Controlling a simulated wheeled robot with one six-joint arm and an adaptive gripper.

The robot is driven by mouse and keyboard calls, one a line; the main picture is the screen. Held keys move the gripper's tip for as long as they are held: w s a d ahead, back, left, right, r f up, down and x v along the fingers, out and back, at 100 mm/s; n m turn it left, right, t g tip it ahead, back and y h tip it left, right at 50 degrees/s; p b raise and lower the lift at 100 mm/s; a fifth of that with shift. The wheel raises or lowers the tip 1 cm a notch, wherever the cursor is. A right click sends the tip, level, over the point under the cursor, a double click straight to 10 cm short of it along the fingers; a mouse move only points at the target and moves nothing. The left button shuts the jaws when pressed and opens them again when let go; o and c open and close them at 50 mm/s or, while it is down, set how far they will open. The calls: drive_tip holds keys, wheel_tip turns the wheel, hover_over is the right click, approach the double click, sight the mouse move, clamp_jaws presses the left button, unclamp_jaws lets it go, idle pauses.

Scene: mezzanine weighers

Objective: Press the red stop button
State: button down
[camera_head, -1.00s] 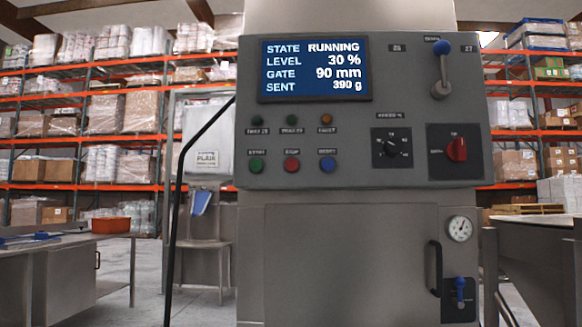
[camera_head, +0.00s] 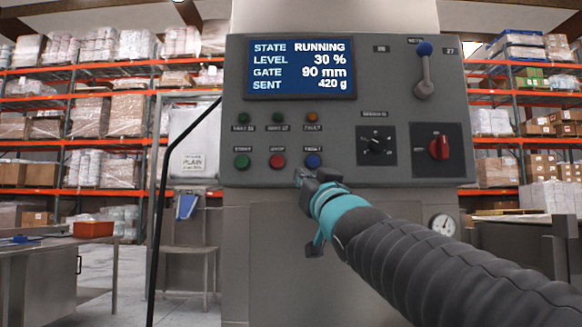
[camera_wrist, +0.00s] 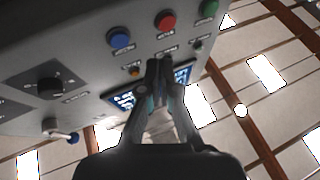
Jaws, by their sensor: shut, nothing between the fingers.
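The red stop button (camera_head: 277,161) sits in the lower row of the grey control panel (camera_head: 345,110), between a green button (camera_head: 242,161) and a blue button (camera_head: 313,160). My gripper (camera_head: 302,176) is just below and right of the red button in the head view, near the panel's lower edge. In the wrist view the red button (camera_wrist: 165,21) is beyond the fingertips (camera_wrist: 159,64), close to the top edge. My gripper is shut and empty. Whether it touches the panel cannot be told. The screen (camera_head: 299,68) reads RUNNING, level 30 %, gate 90 mm, sent 420 g.
A lever with a blue knob (camera_head: 424,48), a black dial (camera_head: 376,144) and a red rotary switch (camera_head: 439,147) are on the panel's right side. A gauge (camera_head: 442,224) is below. A bent black rod (camera_head: 160,200) stands left of the cabinet.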

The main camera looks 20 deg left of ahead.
sight(279, 161)
drive_tip(key=s+a+r+n+g+y, duration=0.1)
drive_tip(key=s+a+r+n+y, duration=0.1)
drive_tip(key=a+r+y, duration=0.2)
drive_tip(key=shift+s+a+r+n+y, duration=0.15)
drive_tip(key=shift+a+r+n+y, duration=0.3)
drive_tip(key=shift+a, duration=0.2)
drive_tip(key=w+p, duration=0.1)
drive_tip(key=w, duration=0.1)
drive_tip(key=w+a+p, duration=0.1)
drive_tip(key=w, duration=0.1)
drive_tip(key=w+p, duration=0.2)
drive_tip(key=shift+w+a, duration=0.3)
drive_tip(key=shift+w, duration=0.1)
drive_tip(key=shift+w+a+f+p, duration=0.15)
drive_tip(key=shift+w+p, duration=0.3)
drive_tip(key=shift+w, duration=0.45)
drive_tip(key=shift+w, duration=0.1)
drive_tip(key=shift+w+a+p, duration=0.1)
drive_tip(key=shift+w+p, duration=0.2)
drive_tip(key=shift+p, duration=0.05)
